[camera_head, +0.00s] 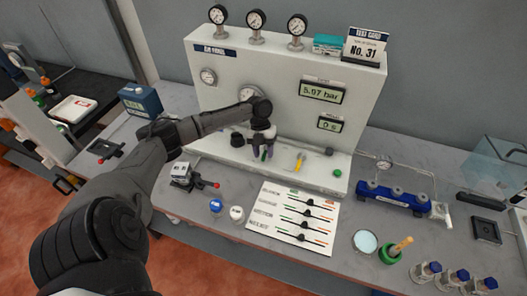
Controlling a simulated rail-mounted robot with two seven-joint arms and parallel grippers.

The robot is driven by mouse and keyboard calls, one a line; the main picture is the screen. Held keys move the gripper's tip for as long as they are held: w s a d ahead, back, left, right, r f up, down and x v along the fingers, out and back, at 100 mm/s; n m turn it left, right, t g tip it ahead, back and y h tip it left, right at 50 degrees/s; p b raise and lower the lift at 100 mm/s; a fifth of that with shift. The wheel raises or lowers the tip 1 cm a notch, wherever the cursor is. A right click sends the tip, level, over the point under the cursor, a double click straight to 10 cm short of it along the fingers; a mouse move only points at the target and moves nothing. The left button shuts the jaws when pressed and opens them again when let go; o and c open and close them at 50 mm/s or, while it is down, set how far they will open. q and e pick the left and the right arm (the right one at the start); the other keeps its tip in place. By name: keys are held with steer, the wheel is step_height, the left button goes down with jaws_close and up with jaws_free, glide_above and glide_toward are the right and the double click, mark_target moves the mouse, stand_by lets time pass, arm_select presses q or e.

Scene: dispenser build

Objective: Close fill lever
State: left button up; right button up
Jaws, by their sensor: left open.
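My left gripper (263,151) is open in front of the lower part of the white air panel (285,87). Its fingers point down, and a small green and purple part shows at the fingertips. I cannot tell whether they touch it. A yellow-handled lever (299,162) stands on the panel's ledge, a little right of the gripper and apart from it. The lever labels are too small to read, so I cannot tell which one is the fill lever. The gripper and wrist hide part of the panel. My right gripper is not in view.
The panel displays (321,91) read 5.07 bar and 0 s. A card with sliders (294,217) lies on the bench in front. Blue and white caps (216,205), a small clamp device (186,177) and a blue manifold (392,197) stand nearby. Several vials are at front right.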

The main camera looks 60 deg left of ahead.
arm_select(q)
step_height(320, 180, up, 4)
steer(key=shift+r, duration=0.2)
steer(key=w+d+r, duration=0.4)
steer(key=d+r, duration=0.2)
steer(key=d, duration=0.5)
steer(key=shift+r, duration=0.3)
steer(key=shift+w, duration=0.1)
